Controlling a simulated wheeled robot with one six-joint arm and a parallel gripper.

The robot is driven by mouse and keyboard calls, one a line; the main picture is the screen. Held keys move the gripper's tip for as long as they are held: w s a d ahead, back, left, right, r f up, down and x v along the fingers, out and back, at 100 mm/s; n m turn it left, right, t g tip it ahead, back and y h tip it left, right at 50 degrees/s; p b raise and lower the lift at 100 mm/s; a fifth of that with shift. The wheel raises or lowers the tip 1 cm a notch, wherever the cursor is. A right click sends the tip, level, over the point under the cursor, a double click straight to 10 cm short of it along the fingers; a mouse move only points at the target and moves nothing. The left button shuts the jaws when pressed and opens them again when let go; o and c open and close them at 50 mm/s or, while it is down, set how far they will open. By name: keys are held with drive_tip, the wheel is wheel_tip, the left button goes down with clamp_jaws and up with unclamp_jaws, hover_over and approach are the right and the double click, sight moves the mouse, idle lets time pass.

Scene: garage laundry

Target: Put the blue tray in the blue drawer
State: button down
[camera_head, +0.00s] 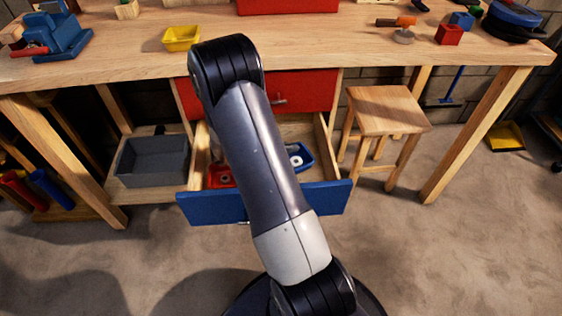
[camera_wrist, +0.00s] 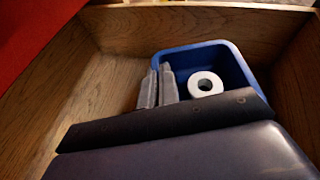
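The blue tray (camera_wrist: 237,58) is inside the open blue drawer, with a white ring-shaped item (camera_wrist: 206,84) in it. My gripper (camera_wrist: 158,80) is at the tray's left wall in the wrist view, its two grey fingers close together with the wall between them. In the head view the tray (camera_head: 302,160) shows at the right side of the drawer, partly behind my arm. The blue drawer (camera_head: 213,208) is pulled out, with wooden inner walls. My gripper is hidden behind my arm in the head view.
A red tray (camera_head: 221,175) lies in the drawer's left part. A closed red drawer (camera_head: 310,90) is above it. A grey bin (camera_head: 152,162) stands at left, a wooden stool (camera_head: 388,110) at right. The workbench (camera_head: 330,45) holds a yellow tray (camera_head: 181,38) and tools.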

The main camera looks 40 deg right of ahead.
drive_tip(key=shift+f+b, duration=0.55)
drive_tip(key=shift+f, duration=2.2)
drive_tip(key=shift+f, duration=0.1)
drive_tip(key=shift+f, duration=0.15)
drive_tip(key=c, duration=1.7)
unclamp_jaws()
drive_tip(key=shift+r, duration=0.3)
drive_tip(key=p+v, duration=0.1)
drive_tip(key=v, duration=0.6)
drive_tip(key=shift+a, duration=0.2)
